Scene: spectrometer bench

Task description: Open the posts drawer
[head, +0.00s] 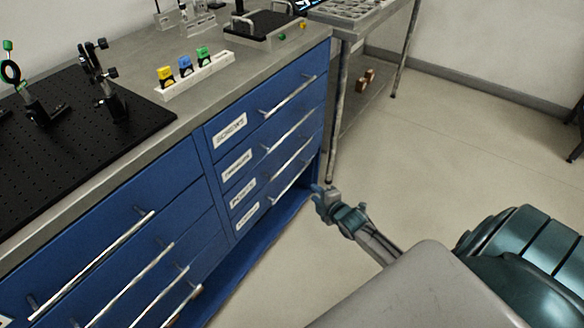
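The blue cabinet has a right-hand column of drawers with white labels and silver bar handles. The label on the third drawer down, the posts drawer (243,194), seems to read "POSTS", though it is blurred. This drawer looks shut, its front level with the others, and its bar handle (293,157) runs along it. My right gripper (321,191) is in front of the cabinet's right end, near the right ends of the lower handles and apart from them as far as I see. Its fingers are too small to tell open from shut. My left gripper is not in view.
A left-hand column of blue drawers (110,240) has long protruding handles. The grey worktop carries a black breadboard (60,120) with optics and a white holder (195,77) with coloured pieces. A metal rack (340,100) stands beyond the cabinet.

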